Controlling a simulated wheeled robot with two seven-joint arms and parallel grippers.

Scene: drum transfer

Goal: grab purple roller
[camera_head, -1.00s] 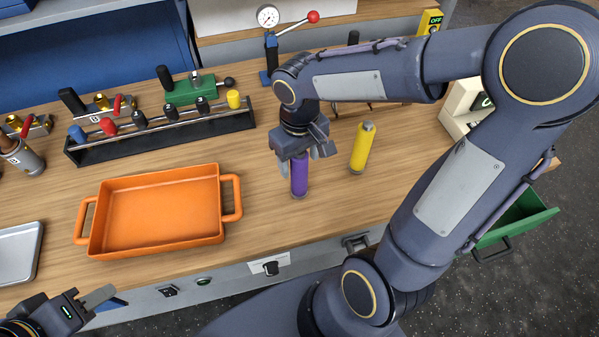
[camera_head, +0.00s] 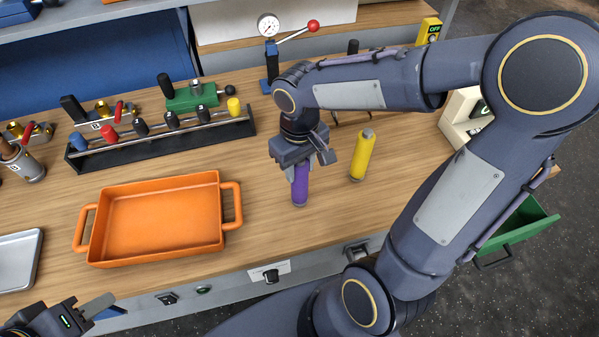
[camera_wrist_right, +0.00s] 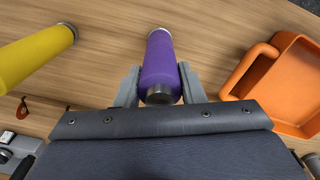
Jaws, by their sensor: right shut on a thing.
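The purple roller (camera_head: 300,187) stands upright on the wooden bench, right of the orange tray. In the head view its upper part is hidden by my right gripper (camera_head: 303,165), which reaches down over it from above. In the right wrist view the purple roller (camera_wrist_right: 160,65) lies between the two grey fingers of my right gripper (camera_wrist_right: 158,88), which are shut on it. My left gripper (camera_head: 90,312) is at the lower left edge, in front of the bench, with no thing seen in it. Only part of it shows, so its opening is unclear.
A yellow roller (camera_head: 362,155) stands close to the right of the purple one. The orange tray (camera_head: 232,205) is to the left. A black rack (camera_head: 160,140) with coloured handles is behind it. A gauge press (camera_head: 270,60) stands at the back. A green drawer (camera_head: 520,228) is open at right.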

